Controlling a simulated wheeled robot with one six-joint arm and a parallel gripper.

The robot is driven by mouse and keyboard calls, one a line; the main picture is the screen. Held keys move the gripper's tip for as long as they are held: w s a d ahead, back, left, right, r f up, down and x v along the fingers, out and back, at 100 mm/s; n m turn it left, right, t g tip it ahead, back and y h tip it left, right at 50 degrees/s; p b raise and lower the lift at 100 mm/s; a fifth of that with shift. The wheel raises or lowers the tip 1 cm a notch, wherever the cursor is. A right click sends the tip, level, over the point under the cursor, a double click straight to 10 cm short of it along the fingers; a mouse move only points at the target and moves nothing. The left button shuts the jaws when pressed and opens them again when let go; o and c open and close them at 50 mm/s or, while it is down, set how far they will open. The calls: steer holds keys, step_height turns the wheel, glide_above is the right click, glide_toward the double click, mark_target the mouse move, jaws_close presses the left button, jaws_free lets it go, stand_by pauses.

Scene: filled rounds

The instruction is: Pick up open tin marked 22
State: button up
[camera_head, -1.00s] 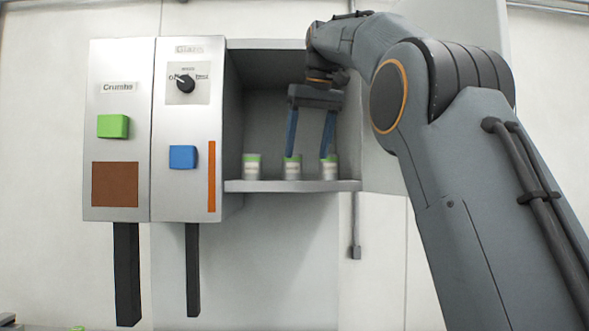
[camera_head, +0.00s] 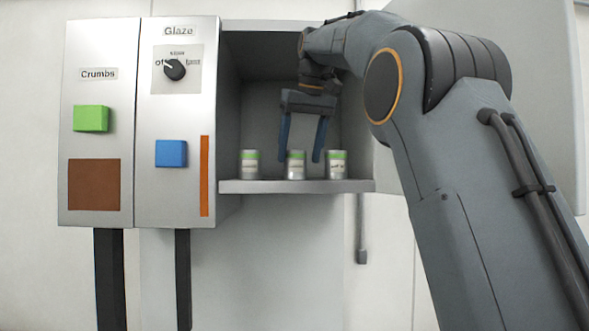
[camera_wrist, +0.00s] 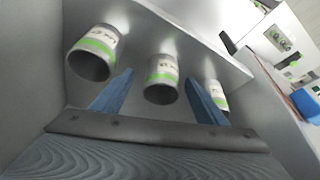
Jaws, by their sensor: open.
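Three small white tins with green bands stand in a row on the shelf in the head view: a left tin (camera_head: 249,165), a middle tin (camera_head: 295,166) and a right tin (camera_head: 337,165). Their markings are too small to read. In the wrist view, the middle tin (camera_wrist: 162,80) shows an open grey mouth, as does the tin on the left (camera_wrist: 93,52); the tin on the right (camera_wrist: 218,96) is partly behind a finger. My gripper (camera_head: 300,160) is open and empty, its blue fingers appearing on either side of the middle tin. Contact cannot be told.
The tins stand in an open cabinet bay; its shelf (camera_head: 270,187) and side walls close in around my gripper. Left of it are the Glaze panel (camera_head: 178,120) with a knob and blue button, and the Crumbs panel (camera_head: 95,140) with a green button.

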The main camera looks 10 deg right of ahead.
mark_target(296, 165)
steer(key=shift+a+p+x, duration=0.2)
steer(key=shift+p+x, duration=0.35)
steer(key=shift+x, duration=1.5)
steer(key=shift+s, duration=0.1)
steer(key=c, duration=1.1)
